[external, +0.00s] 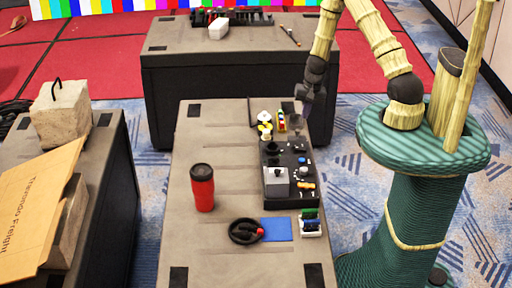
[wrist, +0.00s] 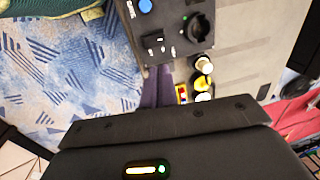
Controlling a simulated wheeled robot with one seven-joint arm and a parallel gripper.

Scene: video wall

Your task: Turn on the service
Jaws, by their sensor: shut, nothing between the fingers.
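A black control box (external: 291,200) stands on the near case top, with a grey block, a blue button, small orange and white parts and a round black part on it. In the wrist view the box (wrist: 172,14) shows at the top, with a blue button (wrist: 145,5), a round black knob (wrist: 199,27) and small black and white switches (wrist: 154,42). Its lettering is too small to read. My gripper (external: 304,112) is at the far right end of the box. Its dark fingers (wrist: 157,82) are shut and empty, close to the box edge; I cannot tell whether they touch it.
A red tumbler (external: 202,188), a black round dish (external: 245,231) and a blue mat (external: 277,229) share the case top (external: 185,240). Yellow and white small items (wrist: 203,72) lie beside my fingers. Another case (external: 235,70) stands behind. The case top's left side is mostly clear.

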